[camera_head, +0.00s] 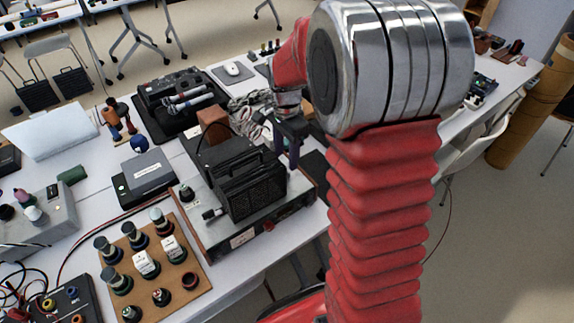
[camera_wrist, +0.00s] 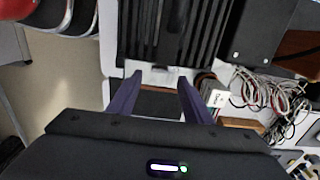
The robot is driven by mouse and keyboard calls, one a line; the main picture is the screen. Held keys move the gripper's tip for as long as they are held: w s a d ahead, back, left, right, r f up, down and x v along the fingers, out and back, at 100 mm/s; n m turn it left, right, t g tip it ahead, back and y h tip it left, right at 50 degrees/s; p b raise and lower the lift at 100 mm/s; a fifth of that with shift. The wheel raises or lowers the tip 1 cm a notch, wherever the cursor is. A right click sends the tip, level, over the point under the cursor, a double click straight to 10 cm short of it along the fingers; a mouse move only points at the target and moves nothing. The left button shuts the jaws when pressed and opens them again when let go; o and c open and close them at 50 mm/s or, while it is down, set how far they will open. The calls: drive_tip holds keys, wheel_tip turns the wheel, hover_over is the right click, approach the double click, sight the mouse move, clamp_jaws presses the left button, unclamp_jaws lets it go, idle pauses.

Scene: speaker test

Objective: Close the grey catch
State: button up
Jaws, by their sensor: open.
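A black ribbed device (camera_head: 248,180) stands on a grey-topped box in the head view. Its ribs (camera_wrist: 175,30) fill the top of the wrist view. A small light grey piece (camera_wrist: 160,74), which looks like the catch, is at the device's edge. In the head view I cannot make out this piece. My gripper (camera_wrist: 160,80) is open, with its two purple fingers on either side of the grey piece and nothing seen held. I cannot tell whether they touch it. In the head view my gripper (camera_head: 292,158) points down beside the device's far right side.
A wooden board (camera_head: 150,262) with several knobs and switches lies in front of the device. A grey mat with a white mouse (camera_head: 232,69) is farther back. Pale cables (camera_wrist: 260,100) lie to the right in the wrist view. A black case (camera_head: 175,100) stands behind.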

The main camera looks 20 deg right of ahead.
drive_tip(key=shift+f, duration=2.65)
drive_tip(key=shift+c, duration=0.2)
